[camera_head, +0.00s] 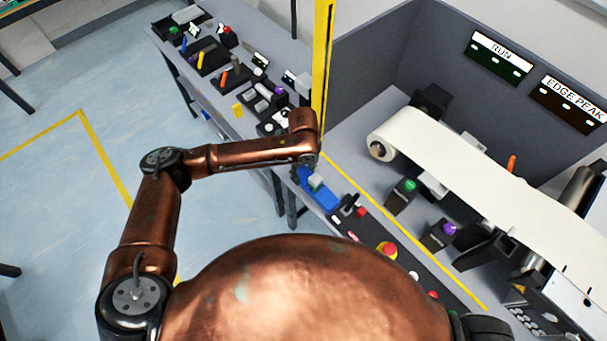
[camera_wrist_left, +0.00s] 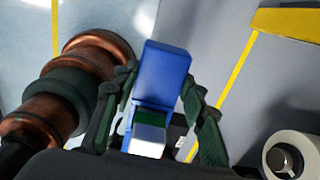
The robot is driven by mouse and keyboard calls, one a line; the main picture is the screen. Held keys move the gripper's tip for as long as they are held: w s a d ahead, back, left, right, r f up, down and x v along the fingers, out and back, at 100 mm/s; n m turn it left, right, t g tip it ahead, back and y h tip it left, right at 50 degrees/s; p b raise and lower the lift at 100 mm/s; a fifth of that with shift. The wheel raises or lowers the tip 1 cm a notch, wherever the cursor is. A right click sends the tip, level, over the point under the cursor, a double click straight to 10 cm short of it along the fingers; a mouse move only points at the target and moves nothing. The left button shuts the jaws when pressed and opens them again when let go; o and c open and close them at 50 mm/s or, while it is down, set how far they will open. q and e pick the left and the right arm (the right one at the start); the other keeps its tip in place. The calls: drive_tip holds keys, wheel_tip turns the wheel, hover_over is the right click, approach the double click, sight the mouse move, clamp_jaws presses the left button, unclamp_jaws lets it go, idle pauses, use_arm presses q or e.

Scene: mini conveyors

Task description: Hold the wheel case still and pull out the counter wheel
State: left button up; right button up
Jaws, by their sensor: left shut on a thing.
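A blue case (camera_head: 321,199), which I take to be the wheel case, lies at the near edge of the bench in the head view. A small pale block (camera_head: 316,182) sits at its upper left end. In the left wrist view, the blue case (camera_wrist_left: 165,70) stands between the two dark fingers of my left gripper (camera_wrist_left: 160,78), which is shut on it. A white and green block (camera_wrist_left: 150,131) sits at its near end; I cannot tell whether it is the counter wheel. My right gripper shows in neither view.
A red button (camera_head: 387,250) and other controls line the bench edge right of the case. A white belt (camera_head: 470,165) runs behind, near a green knob (camera_head: 408,187) and a purple knob (camera_head: 447,229). A yellow post (camera_head: 322,65) stands behind my arm. Small parts crowd the far bench.

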use_arm(q)
drive_tip(key=shift+w+a+f+b, duration=0.1)
drive_tip(key=shift+w+f+b, duration=0.7)
drive_tip(key=shift+w+f, duration=0.55)
drive_tip(key=shift+w+a+f+b, duration=0.1)
drive_tip(key=shift+w+f+b, duration=0.85)
drive_tip(key=shift+w, duration=0.6)
drive_tip(key=shift+w+f+b, duration=1.4)
drive_tip(key=shift+w+f, duration=0.5)
drive_tip(key=shift+w, duration=0.2)
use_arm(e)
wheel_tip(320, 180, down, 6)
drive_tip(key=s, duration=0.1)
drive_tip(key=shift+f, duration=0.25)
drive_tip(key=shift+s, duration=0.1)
use_arm(q)
drive_tip(key=shift+s+a+f, duration=0.1)
drive_tip(key=shift+f, duration=0.65)
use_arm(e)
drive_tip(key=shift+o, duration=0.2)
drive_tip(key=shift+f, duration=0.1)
